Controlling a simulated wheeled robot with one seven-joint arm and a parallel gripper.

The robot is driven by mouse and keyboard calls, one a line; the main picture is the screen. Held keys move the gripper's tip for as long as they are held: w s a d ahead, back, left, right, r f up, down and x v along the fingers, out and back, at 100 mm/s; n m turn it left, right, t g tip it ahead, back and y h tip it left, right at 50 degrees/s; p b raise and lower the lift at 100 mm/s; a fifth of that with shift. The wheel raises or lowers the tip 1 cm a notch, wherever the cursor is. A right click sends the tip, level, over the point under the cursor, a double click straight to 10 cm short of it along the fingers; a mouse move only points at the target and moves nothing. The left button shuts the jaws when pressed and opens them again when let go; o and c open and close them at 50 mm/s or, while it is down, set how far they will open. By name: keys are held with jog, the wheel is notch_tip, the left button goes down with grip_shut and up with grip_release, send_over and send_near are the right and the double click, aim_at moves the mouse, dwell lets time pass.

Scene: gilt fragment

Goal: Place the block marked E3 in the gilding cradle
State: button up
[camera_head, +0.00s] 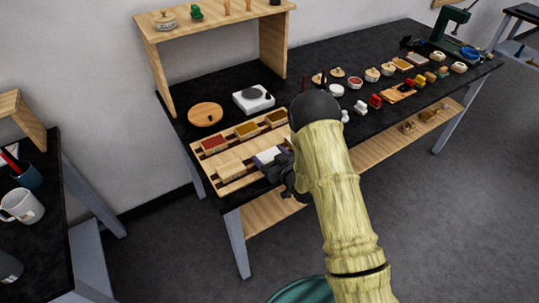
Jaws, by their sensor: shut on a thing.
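My arm reaches over a dark workbench, and my gripper (282,170) is at the right front of a wooden slotted tray (228,188), which may be the gilding cradle. The gripper is dark and partly hidden by my arm. It is shut on a small block with a white and dark blue look (266,156), at or just above the tray. The tray holds a red-topped block (214,144), a mustard block (246,130), a brown block (276,118) and a pale wooden block (230,170). No marking E3 is readable, and contact between the held block and the tray cannot be told.
Behind the tray are a round wooden board (205,114) and a white device (253,98). A wooden shelf (210,20) stands at the back. Several small pots and coloured items line the bench to the right, with a green press (450,32) at its far end.

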jog(key=shift+f, duration=0.2)
jog(key=o, duration=1)
jog(key=shift+r, duration=0.1)
jog(key=shift+r, duration=0.15)
jog(key=b+v, duration=0.2)
jog(key=v, duration=1)
